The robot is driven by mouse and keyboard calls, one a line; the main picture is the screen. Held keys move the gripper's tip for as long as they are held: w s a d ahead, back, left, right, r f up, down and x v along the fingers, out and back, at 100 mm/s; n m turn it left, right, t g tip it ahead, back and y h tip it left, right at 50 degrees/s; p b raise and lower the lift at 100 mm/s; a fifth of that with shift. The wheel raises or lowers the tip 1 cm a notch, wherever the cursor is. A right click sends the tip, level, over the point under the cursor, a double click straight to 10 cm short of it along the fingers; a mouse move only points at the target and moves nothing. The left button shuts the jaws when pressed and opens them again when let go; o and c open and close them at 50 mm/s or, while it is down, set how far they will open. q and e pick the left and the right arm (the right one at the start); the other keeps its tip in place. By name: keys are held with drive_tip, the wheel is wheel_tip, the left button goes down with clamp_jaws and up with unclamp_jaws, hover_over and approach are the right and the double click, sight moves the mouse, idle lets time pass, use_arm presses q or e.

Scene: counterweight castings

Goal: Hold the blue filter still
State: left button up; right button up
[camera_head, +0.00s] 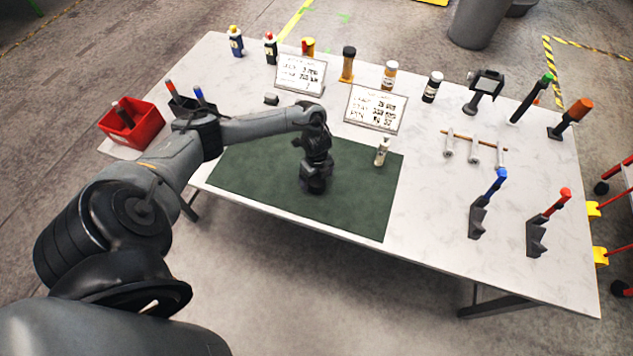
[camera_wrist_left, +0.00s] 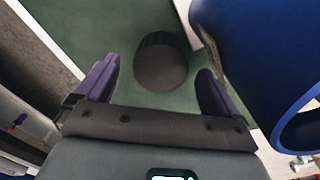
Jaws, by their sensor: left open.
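My left gripper (camera_head: 316,172) reaches down over the green mat (camera_head: 240,175). In the left wrist view its two purple fingers stand apart, and a dark round-topped object (camera_wrist_left: 162,66) shows between and beyond them on the mat. I cannot tell whether the fingers touch it. A large blue rounded body with a round opening (camera_wrist_left: 258,45) fills the right side of the left wrist view, close to the camera. I cannot tell whether it is the blue filter. No blue filter can be made out in the head view. My right gripper is not in view.
Two white sign boards (camera_head: 375,108) and several bottles stand behind. A red bin (camera_head: 131,125) is at the left. Blue-handled (camera_head: 490,197) and red-handled (camera_head: 547,218) tools stand in holders at the right.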

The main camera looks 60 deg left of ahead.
use_arm(q)
drive_tip(key=shift+f, duration=1.1)
drive_tip(key=c, duration=1.1)
drive_tip(key=shift+r, duration=0.15)
